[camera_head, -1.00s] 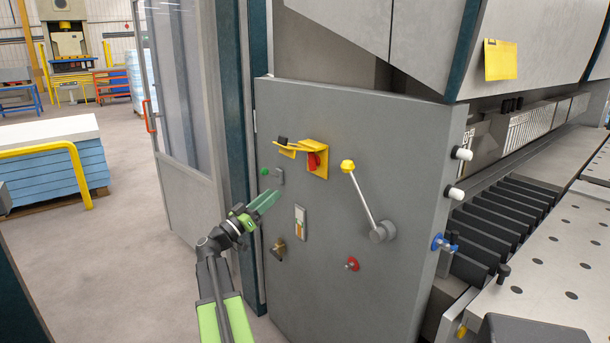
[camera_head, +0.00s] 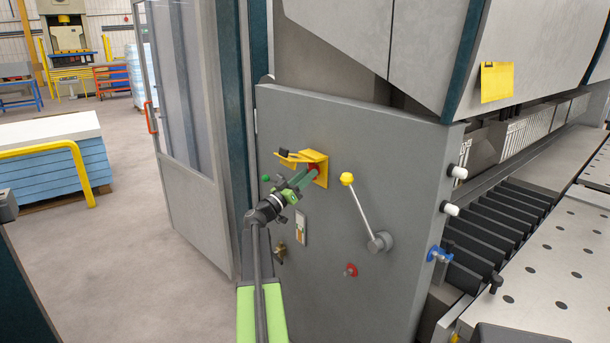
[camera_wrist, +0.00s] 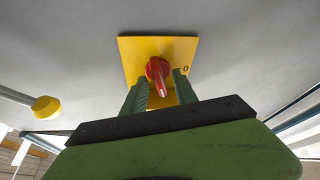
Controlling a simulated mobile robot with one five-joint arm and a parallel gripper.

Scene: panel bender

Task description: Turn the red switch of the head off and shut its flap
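The red switch (camera_wrist: 158,72) sits on a yellow plate (camera_wrist: 130,48) with a "0" mark at its right in the wrist view. The switch's pointed end is toward the bottom of that view, not at the "0". In the head view the red switch (camera_head: 316,168) is mostly hidden by my gripper (camera_head: 306,177). The yellow flap (camera_head: 291,158) stands open to the left of the switch, with a black knob on it. My gripper (camera_wrist: 160,86) is open, one green finger on each side of the switch; I cannot tell whether they touch it.
A lever with a yellow ball (camera_head: 347,179) stands just right of the switch. A green button (camera_head: 266,178) is to the left, a white-framed panel (camera_head: 301,228) and a red knob (camera_head: 351,270) below. A glass door (camera_head: 182,120) stands open at the left.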

